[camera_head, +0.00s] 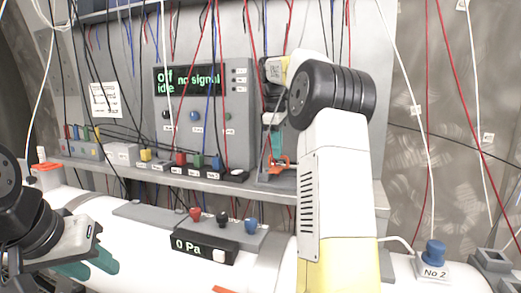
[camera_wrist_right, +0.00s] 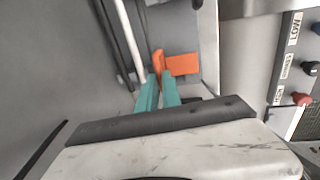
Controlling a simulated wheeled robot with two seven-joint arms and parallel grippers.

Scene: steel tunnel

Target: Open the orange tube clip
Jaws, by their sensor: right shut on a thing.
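The orange tube clip (camera_head: 281,163) sits on the shelf below the right side of the grey control panel, by a thin tube. It also shows in the right wrist view (camera_wrist_right: 180,65), just beyond my fingertips. My right gripper (camera_head: 275,150) reaches down to it from above. Its teal fingers (camera_wrist_right: 160,84) are close together and shut on the clip's orange end; the exact contact is partly hidden. My left gripper (camera_head: 92,265) is at the lower left, away from the clip, with its teal fingers apart and nothing seen between them.
The grey panel (camera_head: 241,125) reads "Off idle no signal". Hanging cables and tubes cross in front of it. Small connector boxes (camera_head: 122,154) line the shelf. A white pipe carries a "0 Pa" gauge (camera_head: 204,246). A blue-capped "No 2" valve (camera_head: 433,255) stands at right.

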